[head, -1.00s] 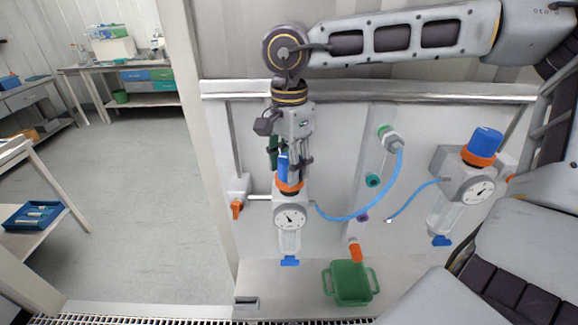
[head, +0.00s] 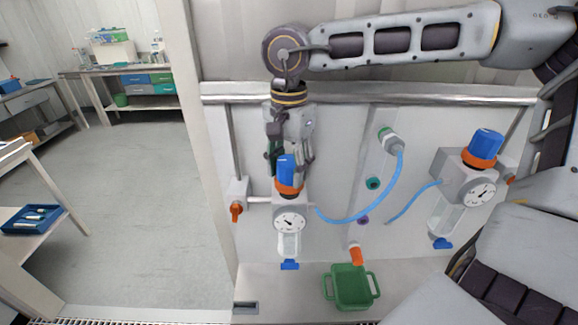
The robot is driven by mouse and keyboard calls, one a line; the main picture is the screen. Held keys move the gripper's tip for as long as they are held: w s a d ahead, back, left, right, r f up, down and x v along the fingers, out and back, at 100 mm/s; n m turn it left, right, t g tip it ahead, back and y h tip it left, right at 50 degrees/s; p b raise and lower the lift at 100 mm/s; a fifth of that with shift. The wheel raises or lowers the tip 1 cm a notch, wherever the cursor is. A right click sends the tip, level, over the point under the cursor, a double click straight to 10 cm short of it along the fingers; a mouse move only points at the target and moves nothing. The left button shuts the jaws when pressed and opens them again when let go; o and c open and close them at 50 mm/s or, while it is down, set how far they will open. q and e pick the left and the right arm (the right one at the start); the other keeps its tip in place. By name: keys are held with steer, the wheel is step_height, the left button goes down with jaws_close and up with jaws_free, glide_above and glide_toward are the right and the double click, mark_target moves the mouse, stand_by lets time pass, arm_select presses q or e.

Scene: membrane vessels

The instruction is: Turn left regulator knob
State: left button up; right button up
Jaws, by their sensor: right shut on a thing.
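The left regulator (head: 290,221) is on the wall panel, with a round white gauge, a clear bowl below it and a blue drain tip. Its blue knob (head: 286,170) stands upright on top, above an orange ring. My right gripper (head: 289,166) points down from above, with its fingers around the blue knob, shut on it. The far side of the knob and part of one finger are hidden. My left gripper is out of view.
A second regulator with a blue knob (head: 486,144) is at the right. A blue hose (head: 362,212) curves beside the left regulator. A green basket (head: 350,288) sits on the ledge below.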

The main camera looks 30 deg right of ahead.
steer(key=o, duration=1)
steer(key=shift+r, duration=0.1)
step_height(320, 180, up, 12)
stand_by(0.8)
step_height(320, 180, up, 10)
steer(key=p, duration=1)
glide_above(289, 160)
steer(key=shift+s, duration=0.1)
